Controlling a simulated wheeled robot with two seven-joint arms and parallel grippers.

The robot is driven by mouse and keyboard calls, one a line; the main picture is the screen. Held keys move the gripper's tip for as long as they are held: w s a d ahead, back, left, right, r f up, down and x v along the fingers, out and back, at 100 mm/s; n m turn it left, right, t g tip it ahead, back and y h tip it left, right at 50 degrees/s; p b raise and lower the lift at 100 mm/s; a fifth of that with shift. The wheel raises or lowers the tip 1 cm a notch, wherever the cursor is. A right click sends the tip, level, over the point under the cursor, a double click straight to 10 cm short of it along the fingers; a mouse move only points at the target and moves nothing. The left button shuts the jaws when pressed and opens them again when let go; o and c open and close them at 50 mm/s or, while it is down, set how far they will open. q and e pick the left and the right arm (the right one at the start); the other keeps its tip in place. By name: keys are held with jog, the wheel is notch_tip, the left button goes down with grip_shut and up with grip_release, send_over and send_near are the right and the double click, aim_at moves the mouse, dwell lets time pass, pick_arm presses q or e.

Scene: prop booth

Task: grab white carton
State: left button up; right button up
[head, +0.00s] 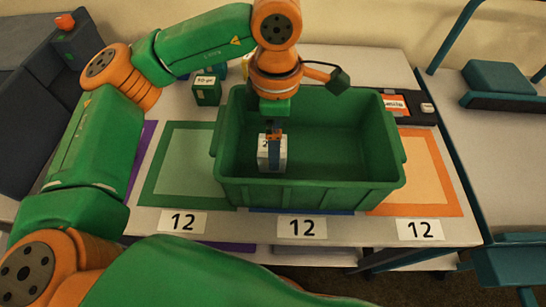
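A white carton (263,158) stands inside a green crate (310,196), near its left front part. My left arm comes in from the left and reaches down into the crate. My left gripper (273,155) is at the carton, with one finger in front of the carton's near face. The other finger is hidden, so I cannot tell whether the gripper is closed on the carton or only around it. I cannot see clearly whether the carton touches the crate floor. My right gripper is not in view.
A dark green box (207,91) stands behind the crate's left side. A black tray (420,119) with a red-labelled item (395,103) lies at the back right. Green (153,192) and orange (445,190) mats flank the crate. The crate walls surround my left gripper.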

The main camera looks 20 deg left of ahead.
pick_arm(q)
jog(key=f, duration=0.5)
jog(key=shift+a+p, duration=0.3)
jog(key=shift+p, duration=0.05)
jog(key=c, duration=1.5)
